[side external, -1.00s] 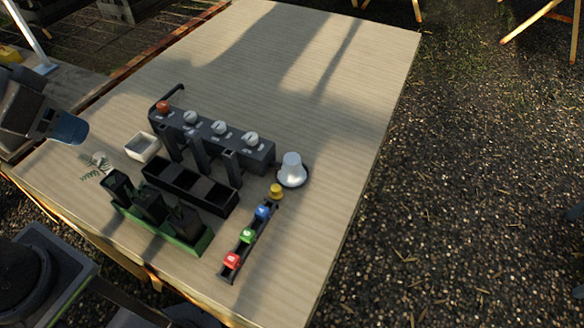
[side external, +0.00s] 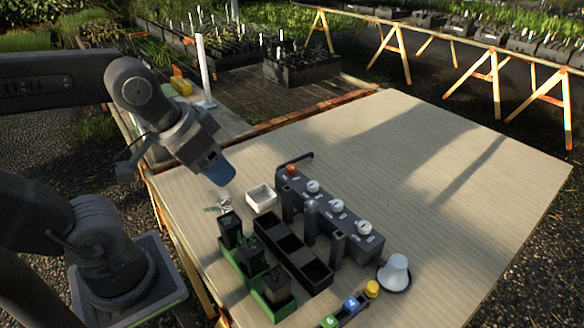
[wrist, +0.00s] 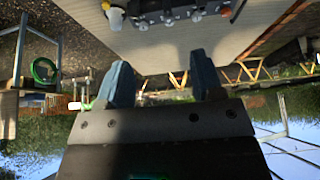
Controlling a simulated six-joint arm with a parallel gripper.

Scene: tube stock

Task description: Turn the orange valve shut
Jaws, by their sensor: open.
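The orange valve (side external: 292,169) is a small round knob at the far left end of a dark grey valve block (side external: 348,236) on the table. It also shows in the wrist view as an orange spot (wrist: 226,11) near the top edge. White valve knobs (side external: 313,187) sit along the same block. My gripper (side external: 222,172) hangs above the table's left edge, left of the orange valve and apart from it. In the wrist view its two blue fingers (wrist: 164,75) are spread wide with nothing between them.
A white square dish (side external: 262,198), a black compartment tray (side external: 318,279) and a green tray with dark pots (side external: 258,299) stand in front of the block. A white cone (side external: 397,270) and coloured buttons (side external: 350,303) are at its right end. The table behind is clear.

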